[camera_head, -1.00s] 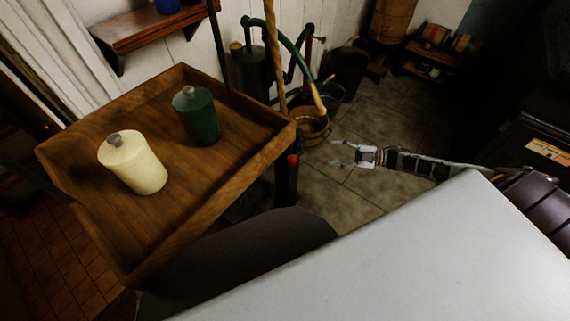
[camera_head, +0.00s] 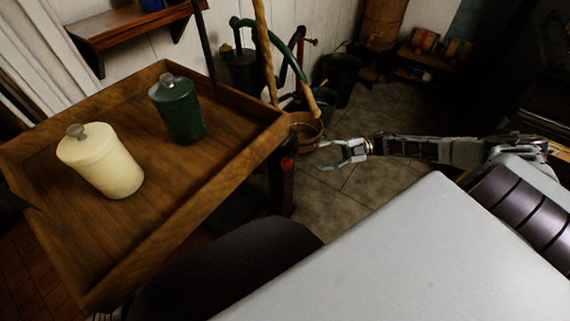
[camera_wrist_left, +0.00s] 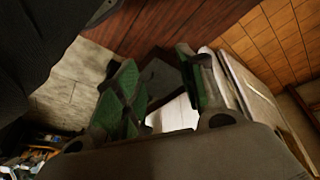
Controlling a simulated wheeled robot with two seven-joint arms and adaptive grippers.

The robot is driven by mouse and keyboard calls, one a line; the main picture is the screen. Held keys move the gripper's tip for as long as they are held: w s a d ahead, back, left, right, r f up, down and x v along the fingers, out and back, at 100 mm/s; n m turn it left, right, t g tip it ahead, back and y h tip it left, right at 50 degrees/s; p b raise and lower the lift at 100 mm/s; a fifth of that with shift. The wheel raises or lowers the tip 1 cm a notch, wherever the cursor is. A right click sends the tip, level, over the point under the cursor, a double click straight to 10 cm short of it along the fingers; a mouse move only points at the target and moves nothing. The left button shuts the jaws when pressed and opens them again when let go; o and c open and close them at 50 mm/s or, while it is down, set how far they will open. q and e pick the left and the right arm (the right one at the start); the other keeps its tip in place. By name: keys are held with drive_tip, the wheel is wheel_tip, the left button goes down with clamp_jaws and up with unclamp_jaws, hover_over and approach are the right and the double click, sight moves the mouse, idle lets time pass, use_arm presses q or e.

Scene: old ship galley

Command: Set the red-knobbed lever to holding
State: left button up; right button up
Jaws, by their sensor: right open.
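A red knob (camera_head: 287,163) shows against a dark post just off the right corner of the wooden tray table, in the head view. Most of its lever is hard to make out in the dark, and no setting marks can be read. My right gripper (camera_head: 325,155) is a short way right of the knob in the picture, its fingers apart, empty and pointing left. I cannot tell its depth relative to the knob. My left gripper (camera_wrist_left: 158,72) shows in the left wrist view with its green-padded fingers apart and nothing clear between them.
The wooden tray table (camera_head: 190,205) holds a cream canister (camera_head: 103,165) and a green canister (camera_head: 178,110). A green pump (camera_head: 275,32) and a wooden bucket (camera_head: 306,130) stand behind the knob. A large pale surface (camera_head: 400,260) fills the lower right. Tiled floor (camera_head: 370,188) lies open below my right gripper.

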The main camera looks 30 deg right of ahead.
sight(286, 163)
drive_tip(key=b+x, duration=0.2)
drive_tip(key=x, duration=1)
drive_tip(key=shift+w+a+f, duration=0.1)
drive_tip(key=shift+w+a, duration=0.05)
drive_tip(key=shift+a, duration=0.5)
use_arm(q)
drive_tip(key=shift+t+h, duration=0.3)
drive_tip(key=shift+h, duration=0.2)
drive_tip(key=f, duration=0.1)
drive_tip(key=d+f, duration=0.1)
drive_tip(key=f, duration=0.3)
drive_tip(key=shift+w+d, duration=0.25)
drive_tip(key=shift+d, duration=0.05)
use_arm(e)
drive_tip(key=shift+w+a, duration=0.1)
drive_tip(key=shift+a, duration=0.15)
use_arm(q)
drive_tip(key=shift+w+r, duration=0.2)
drive_tip(key=shift+w, duration=0.25)
use_arm(e)
clamp_jaws()
